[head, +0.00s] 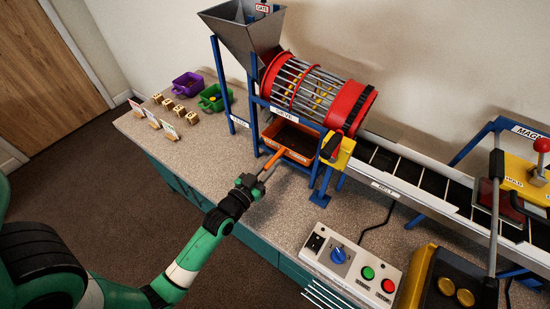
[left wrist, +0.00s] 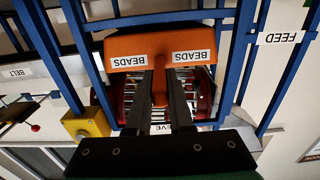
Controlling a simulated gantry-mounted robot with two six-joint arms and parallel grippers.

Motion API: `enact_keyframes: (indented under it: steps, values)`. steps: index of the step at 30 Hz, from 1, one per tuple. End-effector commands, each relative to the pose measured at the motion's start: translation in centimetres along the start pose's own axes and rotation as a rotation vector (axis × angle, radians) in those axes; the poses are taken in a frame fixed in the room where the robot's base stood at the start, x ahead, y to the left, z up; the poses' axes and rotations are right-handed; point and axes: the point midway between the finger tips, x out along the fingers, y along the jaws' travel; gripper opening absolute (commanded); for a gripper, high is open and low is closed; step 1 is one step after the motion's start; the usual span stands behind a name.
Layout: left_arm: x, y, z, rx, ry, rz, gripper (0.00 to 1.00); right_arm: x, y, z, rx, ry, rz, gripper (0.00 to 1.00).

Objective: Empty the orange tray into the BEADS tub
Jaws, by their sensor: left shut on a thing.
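The orange tray (head: 305,158) sits under the sieve drum, inside the blue frame. Its inside looks dark, and I cannot make out what lies in it. My left gripper (head: 264,174) is shut on the tray's orange handle (head: 274,160), in front of the frame. In the left wrist view the tray (left wrist: 160,43) carries two BEADS labels, and my fingers (left wrist: 161,90) close around its handle. A purple tub (head: 187,84) and a green tub (head: 214,98) stand at the back left of the counter. I cannot read which one is BEADS. My right gripper does not show.
The barrel sieve (head: 318,88) and grey hopper (head: 243,35) stand above the tray. Blue legs (head: 223,80) stand close beside it. Small wooden blocks and cards (head: 170,131) lie near the tubs. A belt (head: 395,170) and control box (head: 350,263) are to the right. The front-left counter is clear.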

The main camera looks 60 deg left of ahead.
Motion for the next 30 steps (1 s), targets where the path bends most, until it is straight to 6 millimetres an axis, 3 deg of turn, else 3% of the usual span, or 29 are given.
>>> enact_keyframes:
  steps: [30]
  values:
    - [-9.6,0.0,0.2,0.0,0.001,-0.001,0.0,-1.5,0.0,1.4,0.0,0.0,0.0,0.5]
